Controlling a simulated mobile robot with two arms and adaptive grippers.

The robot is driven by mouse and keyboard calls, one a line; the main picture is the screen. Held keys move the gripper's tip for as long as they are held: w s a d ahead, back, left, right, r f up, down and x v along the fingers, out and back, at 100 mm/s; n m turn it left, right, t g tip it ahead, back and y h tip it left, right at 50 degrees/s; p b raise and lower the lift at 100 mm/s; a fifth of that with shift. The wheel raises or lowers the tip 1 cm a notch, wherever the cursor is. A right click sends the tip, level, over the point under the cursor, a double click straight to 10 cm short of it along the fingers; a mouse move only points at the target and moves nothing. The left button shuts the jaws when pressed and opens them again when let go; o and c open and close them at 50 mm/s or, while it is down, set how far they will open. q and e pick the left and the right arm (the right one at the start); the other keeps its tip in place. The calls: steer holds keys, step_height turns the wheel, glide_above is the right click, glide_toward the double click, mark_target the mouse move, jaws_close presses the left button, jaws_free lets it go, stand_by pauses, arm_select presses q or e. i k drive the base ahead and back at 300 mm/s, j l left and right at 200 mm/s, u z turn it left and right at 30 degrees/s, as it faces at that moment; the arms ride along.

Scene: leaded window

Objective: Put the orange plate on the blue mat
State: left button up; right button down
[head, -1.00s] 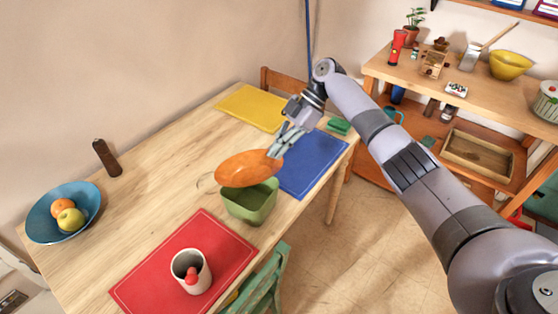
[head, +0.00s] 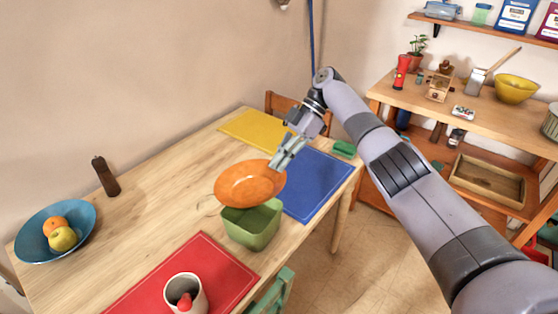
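The orange plate (head: 249,184) hangs in the air over the table, tilted, its upper face towards me. My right gripper (head: 284,160) is shut on the plate's right rim. The blue mat (head: 318,184) lies on the table to the right of the plate; the gripper and the plate's edge cover part of its left side. My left gripper is not in view.
A green bin (head: 251,229) stands just below the plate, beside the blue mat. A yellow mat (head: 254,131) lies behind, a red mat (head: 215,262) with a white mug (head: 186,292) in front.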

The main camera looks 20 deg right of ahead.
mark_target(305, 177)
steer(key=k+j+z, duration=0.1)
steer(key=z, duration=0.6)
